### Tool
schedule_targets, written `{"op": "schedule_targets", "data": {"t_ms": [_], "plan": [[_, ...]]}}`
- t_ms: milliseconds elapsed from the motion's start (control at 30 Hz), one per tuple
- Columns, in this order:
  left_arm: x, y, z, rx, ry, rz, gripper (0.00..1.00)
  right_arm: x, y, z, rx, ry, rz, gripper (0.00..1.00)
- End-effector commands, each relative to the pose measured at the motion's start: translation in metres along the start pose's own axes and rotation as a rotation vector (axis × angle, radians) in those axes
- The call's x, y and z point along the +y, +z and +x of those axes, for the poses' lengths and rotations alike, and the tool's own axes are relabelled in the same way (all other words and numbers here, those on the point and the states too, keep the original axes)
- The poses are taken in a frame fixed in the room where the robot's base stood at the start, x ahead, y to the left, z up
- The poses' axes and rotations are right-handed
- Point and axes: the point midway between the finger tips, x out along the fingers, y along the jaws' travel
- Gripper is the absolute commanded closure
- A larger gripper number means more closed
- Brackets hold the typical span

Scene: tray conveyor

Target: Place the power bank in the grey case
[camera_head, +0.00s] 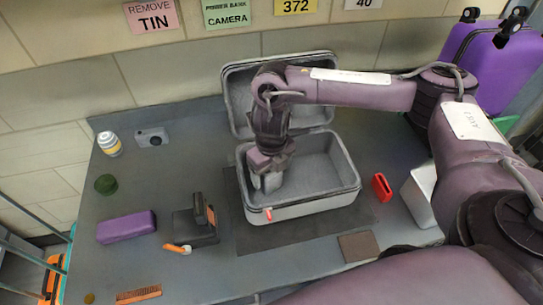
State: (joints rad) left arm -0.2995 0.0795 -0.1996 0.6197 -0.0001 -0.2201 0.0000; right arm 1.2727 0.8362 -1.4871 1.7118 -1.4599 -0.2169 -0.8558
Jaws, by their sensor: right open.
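The grey case (349,185) stands open on a dark mat in the middle of the table, its lid (237,98) raised at the back. My right gripper (267,185) points down inside the left part of the case, near its left wall. The gripper is open, and I see nothing clearly held between its fingers. I cannot make out a power bank for certain. Part of the case's left inside is hidden by my right gripper and arm. My left gripper is not in view.
Left of the case are a camera (152,137), a bottle (109,144), a green round item (105,184), a purple box (126,227) and a black device (188,228). Right are a red item (382,187), a white container (419,196) and a brown flat item (358,247).

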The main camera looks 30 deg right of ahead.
Motion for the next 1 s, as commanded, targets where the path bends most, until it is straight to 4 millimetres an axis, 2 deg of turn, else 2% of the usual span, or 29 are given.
{"op": "schedule_targets", "data": {"t_ms": [33, 300, 500, 700, 1000], "plan": [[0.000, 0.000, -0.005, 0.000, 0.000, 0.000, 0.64, -0.001, 0.001, -0.012, -0.004, -0.001, -0.001, 0.26], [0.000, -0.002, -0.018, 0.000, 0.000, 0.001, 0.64, -0.001, 0.001, -0.066, -0.006, -0.002, -0.001, 0.26], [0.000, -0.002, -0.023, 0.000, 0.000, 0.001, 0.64, -0.001, 0.001, -0.097, -0.004, -0.002, 0.000, 0.26], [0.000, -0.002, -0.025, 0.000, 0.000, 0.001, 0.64, 0.000, 0.000, -0.110, 0.000, 0.000, 0.000, 0.26], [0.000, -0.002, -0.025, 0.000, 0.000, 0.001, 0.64, 0.000, 0.000, -0.112, 0.001, 0.000, 0.000, 0.26]]}}
